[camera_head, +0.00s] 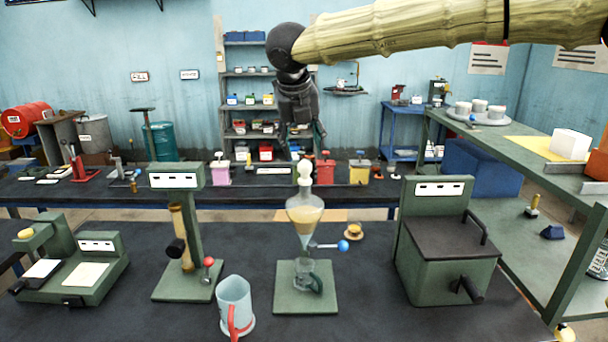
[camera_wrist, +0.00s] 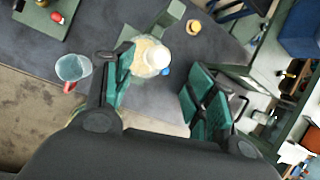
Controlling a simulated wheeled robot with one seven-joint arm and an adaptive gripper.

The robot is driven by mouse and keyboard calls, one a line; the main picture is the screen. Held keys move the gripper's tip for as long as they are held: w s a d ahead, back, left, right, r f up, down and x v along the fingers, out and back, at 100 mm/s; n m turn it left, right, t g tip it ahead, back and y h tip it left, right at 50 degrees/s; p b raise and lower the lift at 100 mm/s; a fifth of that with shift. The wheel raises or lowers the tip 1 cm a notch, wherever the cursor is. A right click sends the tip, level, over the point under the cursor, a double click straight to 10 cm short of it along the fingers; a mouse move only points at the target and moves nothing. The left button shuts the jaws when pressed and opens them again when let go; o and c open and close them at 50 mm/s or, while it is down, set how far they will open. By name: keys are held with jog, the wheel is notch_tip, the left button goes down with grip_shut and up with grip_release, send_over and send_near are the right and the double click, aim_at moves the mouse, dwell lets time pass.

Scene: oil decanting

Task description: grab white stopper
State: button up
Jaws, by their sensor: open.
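The white stopper (camera_head: 304,173) sits upright in the neck of a glass funnel (camera_head: 304,214) holding pale yellow liquid, on a green stand at the bench's middle. In the wrist view the stopper (camera_wrist: 157,57) shows from above, nearer the left finger. My gripper (camera_head: 302,143) points down above the stopper, with a gap between them. In the wrist view my gripper (camera_wrist: 158,72) has its green fingers wide apart with nothing held. The left finger overlaps part of the funnel in the picture.
A pale mug with a red handle (camera_head: 234,303) stands in front left of the funnel. A green column stand (camera_head: 187,262) is to the left, and a green lidded box (camera_head: 447,262) to the right. A blue-knobbed lever (camera_head: 342,246) sticks out beside the funnel.

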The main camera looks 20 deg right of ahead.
aim_at(305, 162)
jog(key=p+x, duration=0.1)
jog(key=x, duration=0.2)
jog(key=shift+f, duration=0.15)
jog(key=p+x, duration=0.1)
jog(key=x, duration=0.3)
jog(key=shift+f+p, duration=0.1)
jog(key=shift+p, duration=0.3)
jog(key=c, duration=1.2)
